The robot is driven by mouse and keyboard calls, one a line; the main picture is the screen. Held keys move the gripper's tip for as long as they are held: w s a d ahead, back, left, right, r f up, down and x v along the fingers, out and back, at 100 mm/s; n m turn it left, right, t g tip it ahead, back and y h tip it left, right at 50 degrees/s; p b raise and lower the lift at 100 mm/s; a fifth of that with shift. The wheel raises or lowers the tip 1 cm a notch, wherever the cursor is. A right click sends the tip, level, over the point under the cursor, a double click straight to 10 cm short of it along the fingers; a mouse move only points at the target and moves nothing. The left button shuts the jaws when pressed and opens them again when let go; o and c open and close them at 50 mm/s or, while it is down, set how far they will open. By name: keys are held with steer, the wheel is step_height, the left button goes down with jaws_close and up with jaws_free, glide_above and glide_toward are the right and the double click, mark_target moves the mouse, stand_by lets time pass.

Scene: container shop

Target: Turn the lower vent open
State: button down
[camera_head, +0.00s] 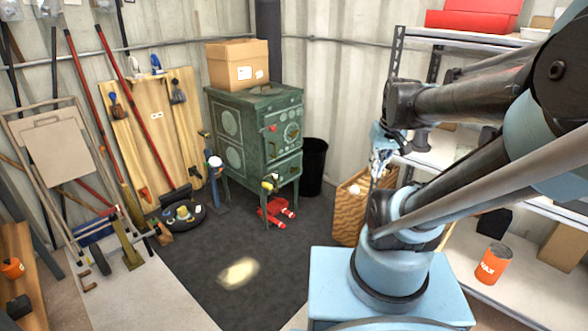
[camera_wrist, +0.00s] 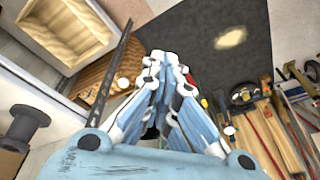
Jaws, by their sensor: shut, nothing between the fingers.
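A dark green stove (camera_head: 246,104) stands on the dark mat against the back wall. Its right-hand face has an upper door with a round vent plate (camera_head: 291,132) and a red knob (camera_head: 272,128). Below it is a lower door (camera_head: 285,171); any vent there is too small to make out. The left-hand face carries two pale round plates. My gripper (camera_head: 379,165) points down, well to the right of the stove and apart from it. In the wrist view its fingers (camera_wrist: 164,62) are closed together and empty.
A cardboard box (camera_head: 238,66) sits on the stove. A black bin (camera_head: 313,168) stands behind its right side. Red objects (camera_head: 277,211) lie at its front foot. The dark floor in front is mostly clear.

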steer(key=w+a+r+n+y, duration=0.1)
steer(key=w+a+r, duration=0.2)
steer(key=w, duration=0.7)
steer(key=n+t+y, duration=0.3)
steer(key=n+y, duration=0.2)
steer(key=n, duration=0.3)
glide_above(294, 169)
steer(key=s, duration=0.2)
steer(key=f, duration=3.6)
steer(key=shift+d+f, duration=0.2)
steer(key=shift+f, duration=0.2)
step_height(294, 169, down, 2)
steer(key=shift+f, duration=1)
